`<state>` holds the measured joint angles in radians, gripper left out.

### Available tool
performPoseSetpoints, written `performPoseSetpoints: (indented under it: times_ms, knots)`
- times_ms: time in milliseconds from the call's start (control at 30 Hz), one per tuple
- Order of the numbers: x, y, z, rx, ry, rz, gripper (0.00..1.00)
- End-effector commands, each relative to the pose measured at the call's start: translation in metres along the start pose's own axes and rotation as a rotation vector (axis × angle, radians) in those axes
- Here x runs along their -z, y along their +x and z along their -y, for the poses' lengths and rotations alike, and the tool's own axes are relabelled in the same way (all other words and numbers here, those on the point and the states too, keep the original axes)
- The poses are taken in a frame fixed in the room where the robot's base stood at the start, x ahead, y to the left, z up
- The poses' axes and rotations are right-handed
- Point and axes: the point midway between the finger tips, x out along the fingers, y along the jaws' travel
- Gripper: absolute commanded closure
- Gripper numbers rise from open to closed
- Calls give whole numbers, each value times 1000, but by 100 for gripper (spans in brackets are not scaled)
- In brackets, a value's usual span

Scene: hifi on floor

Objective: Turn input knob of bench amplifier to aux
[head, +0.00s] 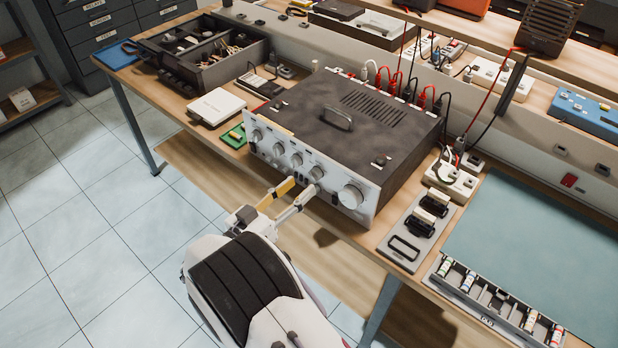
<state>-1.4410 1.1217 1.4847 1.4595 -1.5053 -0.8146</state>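The bench amplifier (340,120) is a dark box with a silver front panel, standing on the workbench. A row of small round knobs runs along the panel, including a left knob (257,135), a middle knob (296,160) and a right knob (317,173). A larger knob (350,196) sits at the panel's right end. The knob labels are too small to read, so I cannot tell which is the input knob. My gripper (303,184) is open in front of the panel, its fingertips just below the middle and right small knobs. I cannot tell whether either fingertip touches one.
Red, white and black cables (420,95) rise behind the amplifier. A grey plate with black handles (408,245) and a teal mat (550,250) lie to the right. A white box (216,107) and a divided tray (178,72) are left. Open floor lies in front.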

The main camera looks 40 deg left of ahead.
Motion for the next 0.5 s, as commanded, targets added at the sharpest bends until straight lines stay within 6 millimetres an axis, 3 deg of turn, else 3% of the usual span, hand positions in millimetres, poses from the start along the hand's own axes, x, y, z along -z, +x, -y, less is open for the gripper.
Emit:
performPoseSetpoints:
  times_ms: [300, 500]
  knots:
    - [0, 37, 0, -1, -1, 1, 62]
    - [0, 49, 0, 0, 0, 0, 62]
